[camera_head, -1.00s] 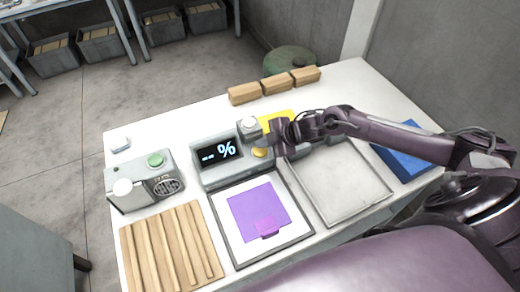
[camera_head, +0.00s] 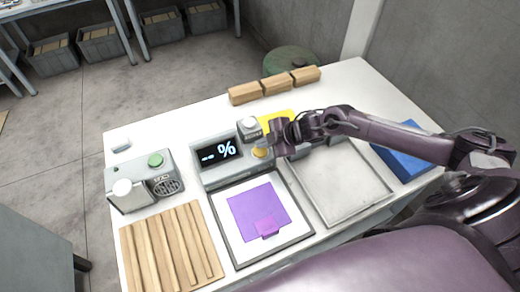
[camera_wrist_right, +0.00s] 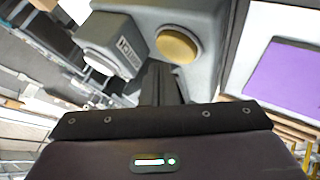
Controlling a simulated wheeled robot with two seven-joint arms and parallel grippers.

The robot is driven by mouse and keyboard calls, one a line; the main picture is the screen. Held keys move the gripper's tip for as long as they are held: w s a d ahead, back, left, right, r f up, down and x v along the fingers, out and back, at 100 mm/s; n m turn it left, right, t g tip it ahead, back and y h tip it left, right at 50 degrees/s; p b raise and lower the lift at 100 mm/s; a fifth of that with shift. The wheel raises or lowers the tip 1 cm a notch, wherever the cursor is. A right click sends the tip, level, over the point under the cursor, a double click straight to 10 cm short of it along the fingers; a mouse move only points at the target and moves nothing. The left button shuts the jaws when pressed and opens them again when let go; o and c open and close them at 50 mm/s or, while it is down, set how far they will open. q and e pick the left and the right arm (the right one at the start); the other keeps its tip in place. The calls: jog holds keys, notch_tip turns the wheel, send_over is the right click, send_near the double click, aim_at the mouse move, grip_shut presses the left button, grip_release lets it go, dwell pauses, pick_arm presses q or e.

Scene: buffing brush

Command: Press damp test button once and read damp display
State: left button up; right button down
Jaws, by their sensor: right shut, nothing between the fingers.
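The grey damp meter (camera_head: 212,176) stands mid-table. Its dark display (camera_head: 218,153) shows a large pale-blue "%" with small dash-like marks to its left; I read no digits. A round yellow button (camera_head: 262,152) sits at the meter's right end and also shows in the right wrist view (camera_wrist_right: 177,45). My right gripper (camera_wrist_right: 162,72) is shut and empty, its fingertips close beside the button; I cannot tell whether they touch it. In the head view the right gripper (camera_head: 272,139) is partly hidden by its own wrist. My left gripper is out of view.
A small grey block with a white top (camera_head: 249,129) stands close to the gripper. A grey box with a green button (camera_head: 156,160) is at left. A framed purple sheet (camera_head: 259,207), slatted wood (camera_head: 170,248), a grey tray (camera_head: 335,185) and a blue item (camera_head: 399,162) occupy the table.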

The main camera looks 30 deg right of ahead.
aim_at(264, 151)
jog(key=shift+f, duration=0.1)
jog(key=shift+f, duration=0.35)
jog(key=shift+f+b, duration=0.55)
jog(key=shift+b, duration=0.05)
dwell(0.6)
dwell(0.4)
jog(key=shift+r+p, duration=0.9)
jog(key=shift+r, duration=0.05)
notch_tip(264, 151, up, 5)
jog(key=p, duration=0.4)
jog(key=shift+r+p, duration=0.1)
jog(key=shift+p, duration=0.2)
